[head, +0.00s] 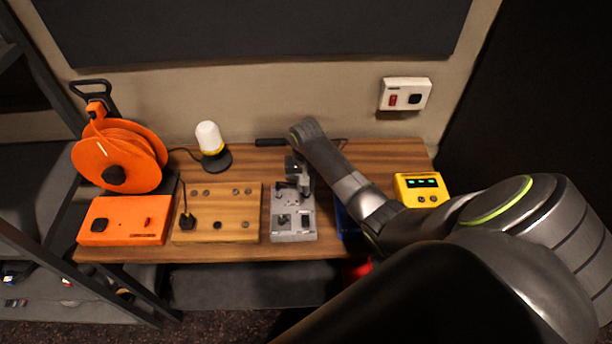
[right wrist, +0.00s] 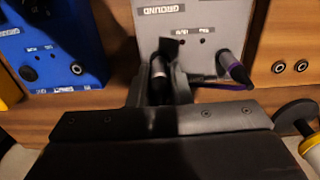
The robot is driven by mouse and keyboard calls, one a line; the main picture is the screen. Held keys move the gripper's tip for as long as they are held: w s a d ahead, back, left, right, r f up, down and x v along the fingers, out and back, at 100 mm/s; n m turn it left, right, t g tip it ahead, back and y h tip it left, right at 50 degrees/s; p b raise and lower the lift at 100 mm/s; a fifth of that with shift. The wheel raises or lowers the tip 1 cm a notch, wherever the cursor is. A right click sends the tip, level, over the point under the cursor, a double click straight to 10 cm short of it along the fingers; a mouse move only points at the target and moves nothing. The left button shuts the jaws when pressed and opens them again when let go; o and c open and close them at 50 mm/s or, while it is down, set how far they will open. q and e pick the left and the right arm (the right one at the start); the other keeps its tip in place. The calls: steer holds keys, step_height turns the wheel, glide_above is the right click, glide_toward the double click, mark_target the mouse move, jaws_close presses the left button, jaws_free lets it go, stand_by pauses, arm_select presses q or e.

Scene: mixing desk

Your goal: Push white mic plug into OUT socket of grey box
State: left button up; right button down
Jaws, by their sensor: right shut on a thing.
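The grey box (head: 293,236) stands on the desk in the middle of the head view. It fills the top middle of the right wrist view (right wrist: 205,20), with a GROUND label and small sockets. My right gripper (right wrist: 161,82) is shut on a dark plug with a pale band, which I take as the white mic plug (right wrist: 157,68). It is at the box's face, beside the sockets. I cannot tell whether its tip is in a socket, and the OUT label is not readable. In the head view my right gripper (head: 298,184) is over the box's back part. My left gripper is not in view.
A blue box (right wrist: 50,45) and a wooden box (head: 217,228) flank the grey box. A yellow box (head: 420,185), lamp (head: 209,138), orange box (head: 122,220) and cable reel (head: 120,155) are further off.

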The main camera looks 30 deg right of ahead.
arm_select(q)
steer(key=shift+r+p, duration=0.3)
steer(key=shift+p, duration=0.05)
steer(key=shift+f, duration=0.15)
arm_select(e)
steer(key=shift+f, duration=0.25)
stand_by(0.3)
steer(key=c, duration=1.3)
jaws_free()
steer(key=shift+o, duration=0.2)
